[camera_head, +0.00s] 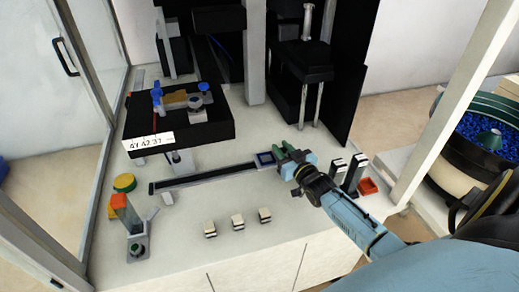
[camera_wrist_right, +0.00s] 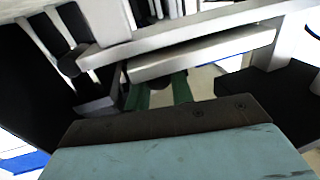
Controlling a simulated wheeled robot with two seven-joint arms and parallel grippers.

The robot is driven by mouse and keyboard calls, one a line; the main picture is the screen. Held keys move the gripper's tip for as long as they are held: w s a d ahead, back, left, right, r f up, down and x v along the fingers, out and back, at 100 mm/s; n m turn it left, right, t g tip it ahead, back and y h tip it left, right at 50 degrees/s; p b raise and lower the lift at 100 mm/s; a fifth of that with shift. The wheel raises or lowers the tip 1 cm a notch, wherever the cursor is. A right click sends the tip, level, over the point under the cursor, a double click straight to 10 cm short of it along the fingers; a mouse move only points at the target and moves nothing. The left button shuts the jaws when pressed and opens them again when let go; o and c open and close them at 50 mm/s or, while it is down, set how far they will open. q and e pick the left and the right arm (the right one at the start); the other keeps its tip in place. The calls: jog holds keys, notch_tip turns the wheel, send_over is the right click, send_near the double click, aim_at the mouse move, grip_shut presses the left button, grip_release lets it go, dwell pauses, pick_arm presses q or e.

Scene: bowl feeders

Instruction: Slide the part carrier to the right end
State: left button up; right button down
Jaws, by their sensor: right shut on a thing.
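The part carrier (camera_head: 265,158) is a small piece with a dark blue square outline, at the right end of a long black slide rail (camera_head: 205,179) on the white bench. My right gripper (camera_head: 283,152) reaches in from the right, its green fingertips at the carrier's right side. It is shut on the carrier; the exact contact is hard to see. In the right wrist view the green fingers (camera_wrist_right: 158,95) show beyond the dark gripper plate, below a white bar, and their tips are partly hidden. My left gripper is not in view.
A black platform (camera_head: 180,125) with a white label stands behind the rail. Three small switches (camera_head: 237,222) sit in front. A bowl feeder with blue parts (camera_head: 485,135) stands farther right.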

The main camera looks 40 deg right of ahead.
jog(key=shift+s+d, duration=0.25)
jog(key=shift+d, duration=0.35)
jog(key=c, duration=1.3)
grip_release()
jog(key=shift+d, duration=0.15)
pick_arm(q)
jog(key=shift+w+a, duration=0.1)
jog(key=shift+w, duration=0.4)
pick_arm(e)
jog(key=shift+o, duration=0.2)
jog(key=shift+a+r, duration=0.1)
jog(key=shift+a, duration=0.1)
jog(key=shift+r, duration=0.35)
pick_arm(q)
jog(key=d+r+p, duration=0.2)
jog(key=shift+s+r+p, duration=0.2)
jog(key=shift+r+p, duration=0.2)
pick_arm(e)
notch_tip(320, 180, up, 9)
jog(key=shift+d, duration=0.15)
